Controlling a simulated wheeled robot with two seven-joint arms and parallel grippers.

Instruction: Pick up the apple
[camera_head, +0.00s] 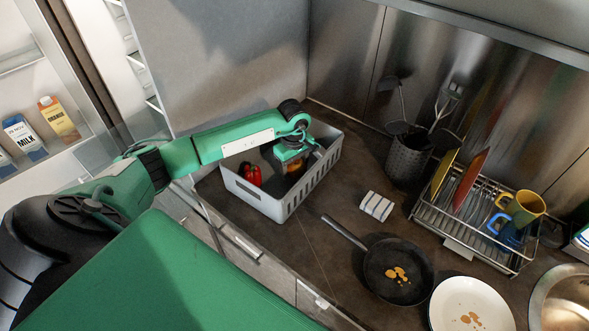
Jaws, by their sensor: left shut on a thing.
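My left arm reaches in from the left, and its gripper (297,164) points down into the right part of a white slotted basket (268,206) on the counter. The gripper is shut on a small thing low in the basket. That thing is mostly hidden by the gripper and shadow, and it is probably the apple, though I cannot make out its shape. A bright red item (250,175), which looks like a pepper, lies in the left part of the basket, apart from the gripper. My right gripper is not in view.
The basket walls stand close around the gripper. A striped cloth or sponge (376,206), a dark pan (398,272) with food bits, a white plate (471,306), a dish rack (470,225) and a utensil holder (408,157) stand to the right. An open fridge with cartons (58,119) is at left.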

